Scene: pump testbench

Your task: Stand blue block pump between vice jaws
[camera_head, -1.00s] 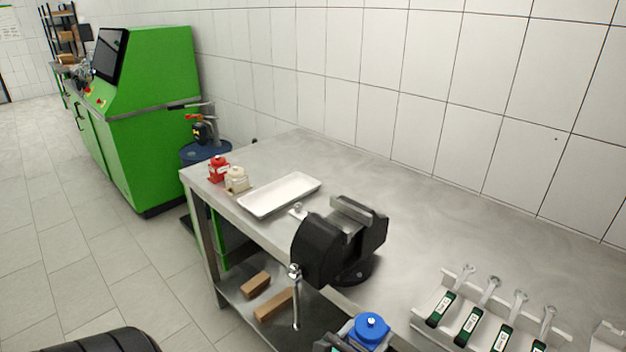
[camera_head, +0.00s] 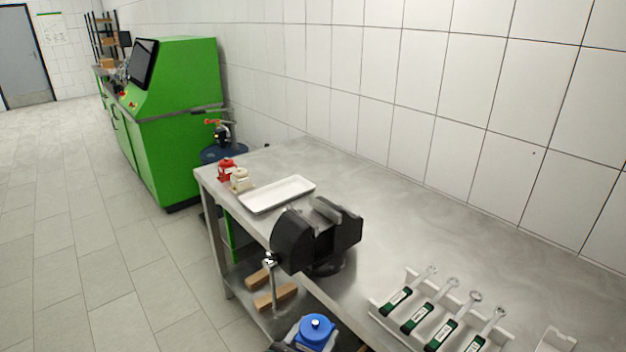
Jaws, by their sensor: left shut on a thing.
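The blue block pump (camera_head: 315,331) shows at the bottom edge, in front of the bench. It has a round blue top with a light knob, and its lower part is cut off by the frame. My left gripper (camera_head: 287,347) shows only as a dark piece at its left side and is shut on it. The black bench vice (camera_head: 296,243) stands on the bench's front edge, above and behind the pump in the picture. Its jaws (camera_head: 327,217) have a gap between them with nothing in it. The pump is apart from the vice. My right gripper is out of view.
A white tray (camera_head: 277,194), a red bottle (camera_head: 227,169) and a cream bottle (camera_head: 240,180) stand left of the vice. A rack with several green-handled wrenches (camera_head: 420,318) lies to the right. The vice handle (camera_head: 273,285) hangs in front. Bare steel bench (camera_head: 400,220) lies behind.

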